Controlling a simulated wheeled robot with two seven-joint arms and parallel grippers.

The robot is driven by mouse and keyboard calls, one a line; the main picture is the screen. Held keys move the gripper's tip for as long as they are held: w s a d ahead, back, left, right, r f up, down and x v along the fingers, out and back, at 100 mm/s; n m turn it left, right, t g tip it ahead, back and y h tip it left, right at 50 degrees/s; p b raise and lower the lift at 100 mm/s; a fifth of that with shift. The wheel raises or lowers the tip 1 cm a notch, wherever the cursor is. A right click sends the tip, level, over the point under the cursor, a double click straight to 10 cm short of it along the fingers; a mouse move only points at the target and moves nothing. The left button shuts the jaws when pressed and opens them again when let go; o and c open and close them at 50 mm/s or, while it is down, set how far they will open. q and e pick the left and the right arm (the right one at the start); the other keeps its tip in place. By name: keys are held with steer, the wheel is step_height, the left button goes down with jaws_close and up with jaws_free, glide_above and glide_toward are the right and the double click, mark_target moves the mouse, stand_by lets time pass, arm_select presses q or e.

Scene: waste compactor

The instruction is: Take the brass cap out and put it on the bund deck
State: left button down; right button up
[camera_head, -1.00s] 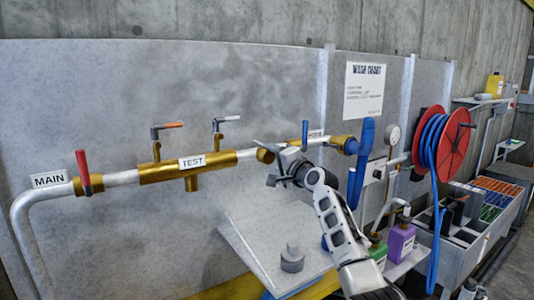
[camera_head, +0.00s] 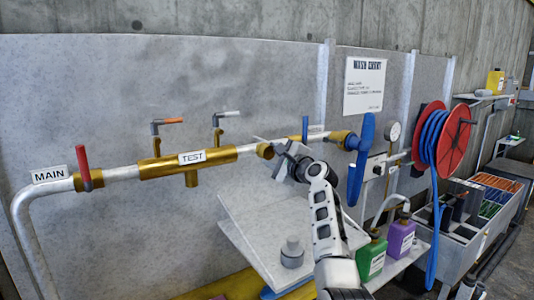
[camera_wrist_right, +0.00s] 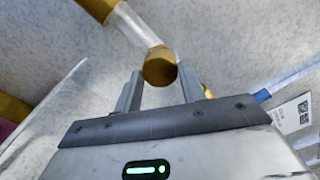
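The brass cap (camera_head: 265,151) sits at the right end of the pipe section marked TEST. In the right wrist view its round brass face (camera_wrist_right: 160,67) shows between and just beyond my fingertips. My right gripper (camera_head: 277,160) is close to the cap's right side in the head view. Its two fingers (camera_wrist_right: 158,85) are apart with a gap between them; I cannot tell whether they touch the cap. A light grey slab (camera_head: 255,232), perhaps the bund deck, lies below, with a grey knobbed cylinder (camera_head: 292,252) on it. My left gripper is not in view.
Blue handles (camera_head: 358,160) stand right of my right gripper. A red hose reel (camera_head: 455,140) and green (camera_head: 371,258) and purple (camera_head: 400,238) bottles are farther right. A red lever (camera_head: 84,165) and the TEST pipe (camera_head: 187,164) run along the grey panel at left.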

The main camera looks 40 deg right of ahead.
steer(key=c, duration=0.5)
steer(key=shift+d+f+n+b, duration=0.1)
steer(key=shift+n+b, duration=0.5)
steer(key=shift+n, duration=0.1)
steer(key=shift+c, duration=0.2)
steer(key=shift+n+b, duration=0.7)
steer(key=shift+n, duration=0.4)
steer(key=shift+n+b, duration=0.3)
steer(key=shift+n, duration=0.4)
steer(key=shift+r, duration=0.2)
steer(key=shift+f+n+b, duration=0.15)
steer(key=shift+n+b, duration=0.4)
steer(key=shift+n, duration=0.75)
